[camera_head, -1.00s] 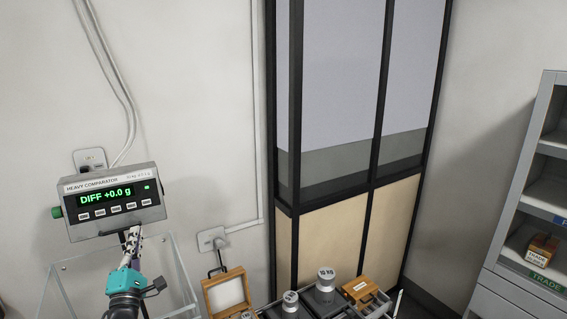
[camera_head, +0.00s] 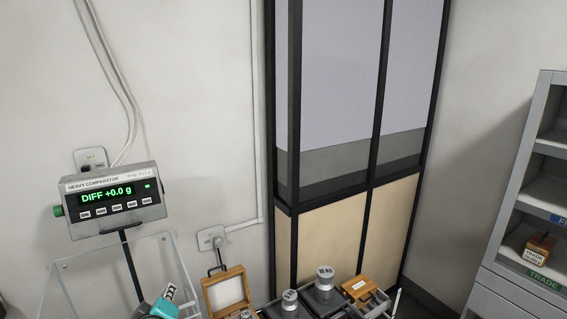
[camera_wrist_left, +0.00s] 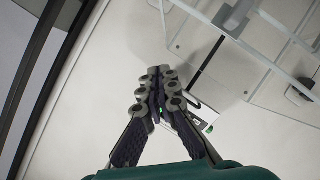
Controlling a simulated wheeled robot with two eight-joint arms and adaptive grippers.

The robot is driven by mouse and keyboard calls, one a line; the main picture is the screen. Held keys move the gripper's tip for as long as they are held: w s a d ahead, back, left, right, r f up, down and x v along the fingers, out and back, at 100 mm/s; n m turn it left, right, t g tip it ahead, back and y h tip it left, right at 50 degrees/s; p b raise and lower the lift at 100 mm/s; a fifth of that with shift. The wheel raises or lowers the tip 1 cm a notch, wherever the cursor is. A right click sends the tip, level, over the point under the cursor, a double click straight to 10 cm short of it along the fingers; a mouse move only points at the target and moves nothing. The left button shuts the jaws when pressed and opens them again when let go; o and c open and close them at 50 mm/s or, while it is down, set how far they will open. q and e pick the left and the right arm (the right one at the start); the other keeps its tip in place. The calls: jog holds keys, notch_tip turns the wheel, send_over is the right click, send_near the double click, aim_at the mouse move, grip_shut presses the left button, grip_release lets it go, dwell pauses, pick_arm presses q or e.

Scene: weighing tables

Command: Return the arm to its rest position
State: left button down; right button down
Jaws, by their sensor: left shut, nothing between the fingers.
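My left gripper (camera_head: 168,296) shows low at the bottom left of the head view, in front of the comparator stand. In the left wrist view its two fingers (camera_wrist_left: 160,82) meet at their tips, with nothing held between them. The comparator display (camera_head: 114,201), a grey box with green digits reading DIFF +0.0 g, stands on a black post above and behind the gripper. My right gripper is in neither view.
A clear-walled enclosure (camera_head: 184,275) stands around the display's post. A grey shelf unit (camera_head: 520,190) is at the right.

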pick_arm(q)
jog(key=s+d+f+m+g+h, duration=0.1)
jog(key=s+d+f+m+g, duration=0.1)
jog(key=s+d+f+m, duration=0.3)
jog(key=s+d+f+m+g+h, duration=0.1)
jog(key=s+f+m+g, duration=0.1)
jog(key=s, duration=0.5)
jog(key=s+d+f+m+g+h, duration=0.1)
jog(key=s+d+f+m+g, duration=0.1)
jog(key=s+d+f+m, duration=0.25)
notch_tip(320, 180, down, 22)
jog(key=s+b, duration=0.1)
jog(key=b, duration=2.1)
jog(key=shift+s+a+g, duration=0.3)
jog(key=shift+s, duration=0.1)
jog(key=shift+r+m, duration=0.1)
jog(key=shift+m, duration=0.15)
